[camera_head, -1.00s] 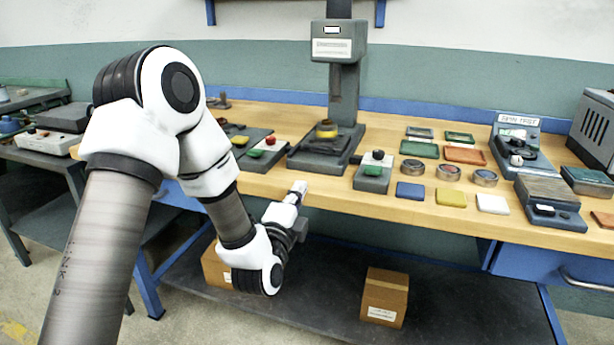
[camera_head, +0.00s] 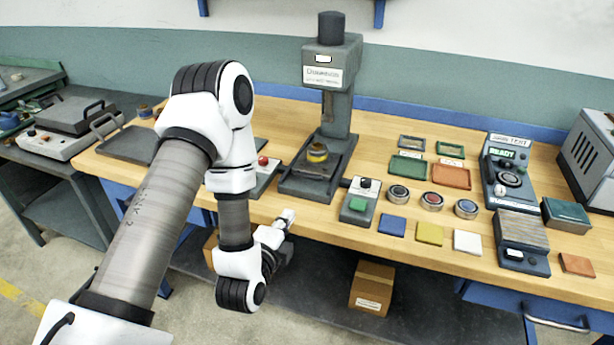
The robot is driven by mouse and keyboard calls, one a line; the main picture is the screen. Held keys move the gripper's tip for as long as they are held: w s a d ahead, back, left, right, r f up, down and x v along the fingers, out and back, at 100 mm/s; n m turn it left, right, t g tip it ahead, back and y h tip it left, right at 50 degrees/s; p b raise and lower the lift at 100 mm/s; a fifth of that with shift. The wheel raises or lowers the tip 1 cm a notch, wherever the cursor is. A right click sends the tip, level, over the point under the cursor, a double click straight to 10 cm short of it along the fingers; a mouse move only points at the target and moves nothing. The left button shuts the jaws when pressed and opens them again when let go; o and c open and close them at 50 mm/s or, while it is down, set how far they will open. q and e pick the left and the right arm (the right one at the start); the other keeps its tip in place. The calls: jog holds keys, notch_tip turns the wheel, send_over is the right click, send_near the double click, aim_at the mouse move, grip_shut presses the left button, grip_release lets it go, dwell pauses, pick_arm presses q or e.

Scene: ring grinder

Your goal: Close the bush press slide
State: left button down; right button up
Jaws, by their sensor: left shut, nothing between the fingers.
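The bush press (camera_head: 338,105) stands at the middle of the bench, a grey column with a head on top. A dark slide plate (camera_head: 307,188) lies at its foot and reaches towards the front edge. How far out the slide stands is hard to tell. My left gripper (camera_head: 288,215) is shut and empty, at the bench's front edge in front of the press and touching nothing that I can make out. My right gripper is not in view.
A grey box with a green button (camera_head: 358,205) stands right of the press. Round tins (camera_head: 432,201) and coloured tiles (camera_head: 429,234) lie further right, beside a test unit (camera_head: 508,172). A red-knobbed box (camera_head: 264,170) stands left, partly behind my arm. A carton (camera_head: 372,287) sits below.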

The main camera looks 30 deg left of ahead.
pick_arm(q)
jog(key=b+x, duration=0.1)
jog(key=x, duration=0.3)
jog(key=b+x, duration=0.1)
jog(key=x, duration=0.3)
jog(key=b+x, duration=0.2)
jog(key=x, duration=0.2)
jog(key=shift+w+r, duration=0.3)
jog(key=shift+w, duration=0.15)
jog(key=shift+w+a, duration=0.1)
jog(key=shift+w, duration=0.4)
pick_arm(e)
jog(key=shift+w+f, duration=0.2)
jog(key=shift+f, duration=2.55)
